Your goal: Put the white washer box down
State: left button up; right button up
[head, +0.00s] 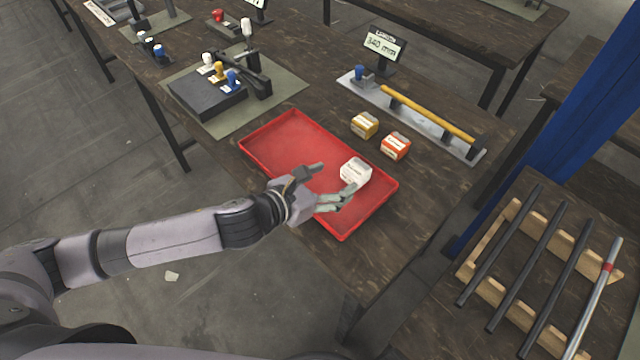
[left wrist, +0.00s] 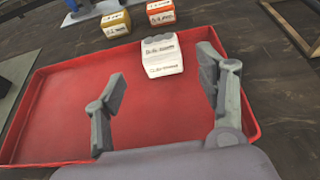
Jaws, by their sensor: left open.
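The white washer box (head: 355,171) sits in the right part of the red tray (head: 290,135), near its far right side. It also shows in the left wrist view (left wrist: 162,57), upright near the tray's far wall. My left gripper (head: 337,184) is open over the tray. In the left wrist view its fingers (left wrist: 158,88) are spread wide, with the box beyond and between them, apart from it. Nothing is held. My right gripper is not in view.
A yellow box (head: 364,125) and an orange-red box (head: 396,146) stand on the table behind the tray. Behind them is a long plate with a yellow rod (head: 428,113). A press (head: 215,95) stands at the left on a green mat. A rack of dark bars (head: 525,262) is at the right.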

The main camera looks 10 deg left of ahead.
pick_arm(q)
jog(key=shift+v, duration=1.75)
